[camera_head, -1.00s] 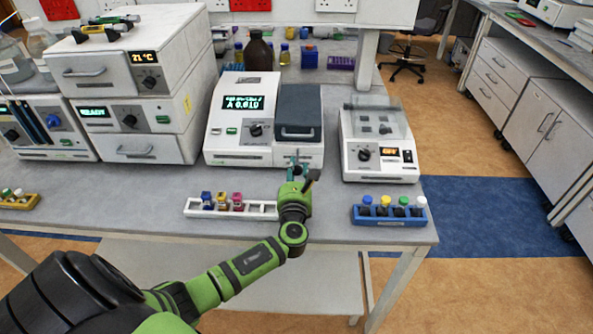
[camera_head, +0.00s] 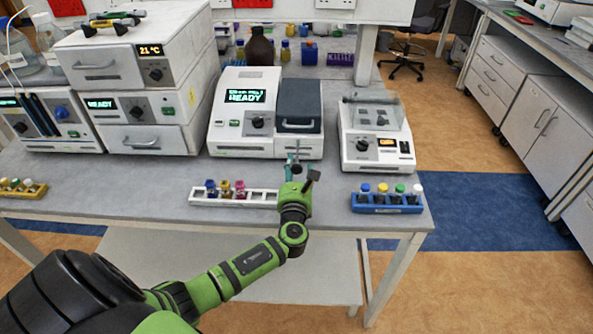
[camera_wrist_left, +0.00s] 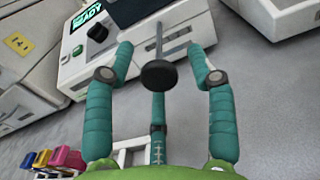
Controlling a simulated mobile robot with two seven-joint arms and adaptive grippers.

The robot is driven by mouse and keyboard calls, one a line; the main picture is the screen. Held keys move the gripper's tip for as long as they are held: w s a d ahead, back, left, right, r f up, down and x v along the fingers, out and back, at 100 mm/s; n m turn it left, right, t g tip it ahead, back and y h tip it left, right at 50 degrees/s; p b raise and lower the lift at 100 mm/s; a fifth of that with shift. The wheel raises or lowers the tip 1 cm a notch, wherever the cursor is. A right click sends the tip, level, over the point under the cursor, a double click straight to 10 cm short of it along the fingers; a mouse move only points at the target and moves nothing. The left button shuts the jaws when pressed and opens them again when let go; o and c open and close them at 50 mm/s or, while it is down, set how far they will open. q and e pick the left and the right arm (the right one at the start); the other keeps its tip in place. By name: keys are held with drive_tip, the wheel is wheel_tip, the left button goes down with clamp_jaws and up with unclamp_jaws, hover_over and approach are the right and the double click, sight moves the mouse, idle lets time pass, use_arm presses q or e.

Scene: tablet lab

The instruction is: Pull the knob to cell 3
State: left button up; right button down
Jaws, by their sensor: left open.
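The photometer (camera_head: 221,133) stands on the bench, its screen reading READY, with a dark lid (camera_head: 301,97) at its right. In the left wrist view its front (camera_wrist_left: 72,70) is at upper left. A round black knob (camera_wrist_left: 158,75) on a thin grey rod shows there; in the head view my gripper hides it. My left gripper (camera_wrist_left: 160,52) has its teal fingers spread around the knob and rod, with visible gaps at both sides. In the head view the left gripper (camera_head: 293,160) is just in front of the photometer's lower right. My right gripper is not in view.
A white rack (camera_head: 262,198) with several coloured cuvettes lies left of my gripper. A blue rack (camera_head: 385,209) with capped vials lies to the right, near the bench edge. A smaller instrument (camera_head: 375,153) stands right of the photometer, stacked units (camera_head: 143,139) to its left.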

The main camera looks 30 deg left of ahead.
use_arm(q)
drive_tip(key=v, duration=1.2)
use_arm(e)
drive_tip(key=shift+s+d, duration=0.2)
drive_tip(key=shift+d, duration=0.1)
